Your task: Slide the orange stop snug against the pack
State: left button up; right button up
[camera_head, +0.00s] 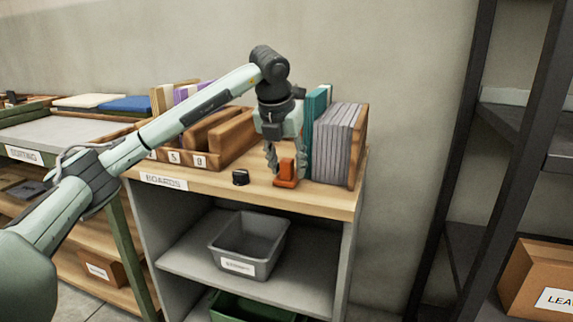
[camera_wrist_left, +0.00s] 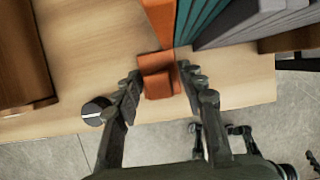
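The orange stop (camera_head: 287,172) stands at the front of the wooden shelf top, left of the pack. The pack is upright teal boards (camera_head: 317,110) and grey boards (camera_head: 335,145). My left gripper (camera_head: 285,165) points down over the stop. In the left wrist view its fingertips (camera_wrist_left: 160,72) close in on both sides of the stop (camera_wrist_left: 157,82), which fills the gap. The stop's upper part lies right beside the teal boards (camera_wrist_left: 195,20); I cannot tell whether they touch.
A black round knob (camera_head: 240,177) sits left of the stop. A wooden tray (camera_head: 230,137) with brown blocks lies farther left. A wooden end panel (camera_head: 359,147) bounds the pack on the right. A grey bin (camera_head: 248,245) is on the shelf below.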

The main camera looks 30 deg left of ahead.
pick_arm(q)
jog(key=v, duration=1.2)
dwell(0.5)
